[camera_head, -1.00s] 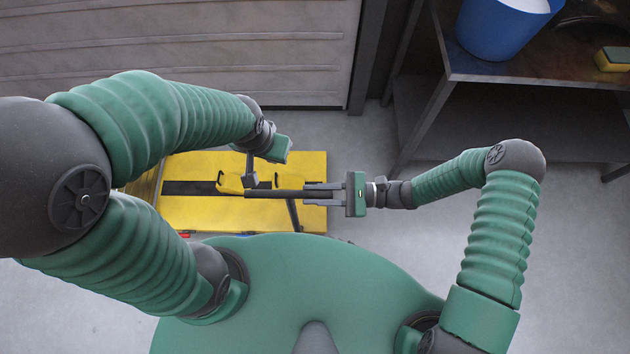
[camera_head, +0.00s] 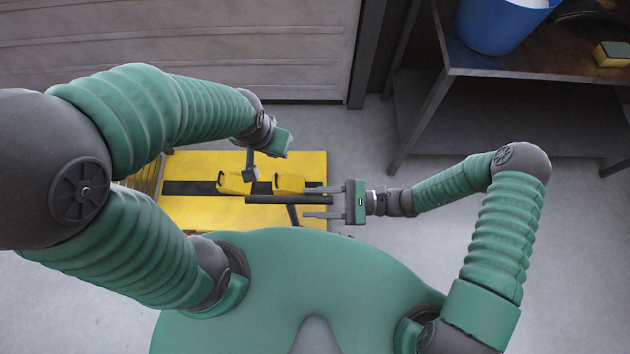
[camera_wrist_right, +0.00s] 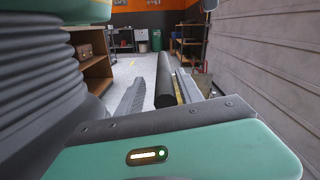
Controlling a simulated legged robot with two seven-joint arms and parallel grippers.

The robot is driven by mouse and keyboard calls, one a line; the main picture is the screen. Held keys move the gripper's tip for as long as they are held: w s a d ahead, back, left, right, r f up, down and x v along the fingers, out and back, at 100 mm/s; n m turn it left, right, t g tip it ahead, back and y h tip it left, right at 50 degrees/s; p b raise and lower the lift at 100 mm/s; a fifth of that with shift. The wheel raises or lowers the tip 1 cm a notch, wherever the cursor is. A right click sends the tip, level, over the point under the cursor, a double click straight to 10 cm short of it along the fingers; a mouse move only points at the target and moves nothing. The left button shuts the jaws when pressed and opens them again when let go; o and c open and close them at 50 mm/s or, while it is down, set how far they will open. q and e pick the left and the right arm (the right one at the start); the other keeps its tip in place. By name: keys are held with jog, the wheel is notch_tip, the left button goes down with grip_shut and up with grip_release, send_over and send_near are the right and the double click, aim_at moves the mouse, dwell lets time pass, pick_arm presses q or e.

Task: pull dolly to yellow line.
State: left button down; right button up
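The yellow dolly (camera_head: 190,211), with a dark stripe across its deck, stands on the floor in front of me. Its black handle bar (camera_head: 285,200) lies level above the deck. My right gripper (camera_head: 307,202) is open, with one finger on each side of the bar's right end and gaps visible. The right wrist view also shows the bar (camera_wrist_right: 164,82) between the spread fingers. My left gripper (camera_head: 251,174) hangs over the deck by the bar's left end; its finger opening is hidden, as is any contact with the bar.
A dark workbench (camera_head: 455,55) with a blue bucket (camera_head: 495,25) and a yellow sponge (camera_head: 612,54) stands at the back right. A ribbed shutter (camera_head: 250,50) closes off the back. Bare floor (camera_head: 560,250) lies to the right.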

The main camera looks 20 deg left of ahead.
jog(key=shift+w+d, duration=0.1)
jog(key=shift+w+d+f, duration=0.1)
jog(key=shift+w+d, duration=0.05)
jog(key=shift+d, duration=0.1)
jog(key=b+v, duration=0.2)
jog(key=v, duration=1.4)
jog(key=shift+d, duration=0.15)
